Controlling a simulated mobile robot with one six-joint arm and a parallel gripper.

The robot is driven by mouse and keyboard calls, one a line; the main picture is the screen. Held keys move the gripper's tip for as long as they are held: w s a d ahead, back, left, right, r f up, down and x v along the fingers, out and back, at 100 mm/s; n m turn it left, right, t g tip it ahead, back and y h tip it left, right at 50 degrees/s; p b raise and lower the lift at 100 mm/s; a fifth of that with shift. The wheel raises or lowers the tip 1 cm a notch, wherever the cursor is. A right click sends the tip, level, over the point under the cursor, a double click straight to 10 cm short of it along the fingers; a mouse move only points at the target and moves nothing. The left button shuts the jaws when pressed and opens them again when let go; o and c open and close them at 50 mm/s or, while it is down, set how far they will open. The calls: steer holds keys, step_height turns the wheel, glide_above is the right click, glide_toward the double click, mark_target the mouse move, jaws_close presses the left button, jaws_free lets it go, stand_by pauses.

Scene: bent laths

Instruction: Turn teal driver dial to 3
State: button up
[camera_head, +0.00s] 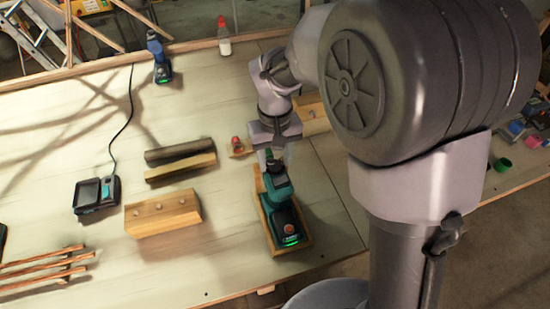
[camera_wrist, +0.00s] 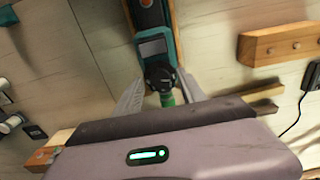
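The teal driver (camera_head: 283,207) lies in a wooden cradle (camera_head: 267,222) on the table. In the wrist view its teal body (camera_wrist: 152,20) runs up from a black dial (camera_wrist: 161,77), with a green part below the dial. The numbers on the dial are too small to read. My gripper (camera_wrist: 159,75) is over the dial end, with one pale finger on each side of the dial. The fingers look open, with small gaps to the dial; contact is not clear. In the head view my gripper (camera_head: 272,153) points down at the driver's far end.
A wooden block with pegs (camera_head: 163,214) and two laths (camera_head: 180,160) lie left of the driver. The table between the block and the cradle is clear.

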jaws_close()
steer(key=shift+m, duration=0.3)
steer(key=m, duration=0.3)
steer(key=shift+m+b, duration=0.3)
steer(key=shift+b, duration=0.05)
steer(key=m, duration=0.3)
steer(key=shift+m+b, duration=0.3)
steer(key=shift+b, duration=0.05)
steer(key=m+b, duration=0.1)
steer(key=m, duration=0.3)
steer(key=shift+m+b, duration=0.5)
steer(key=shift+m, duration=1.6)
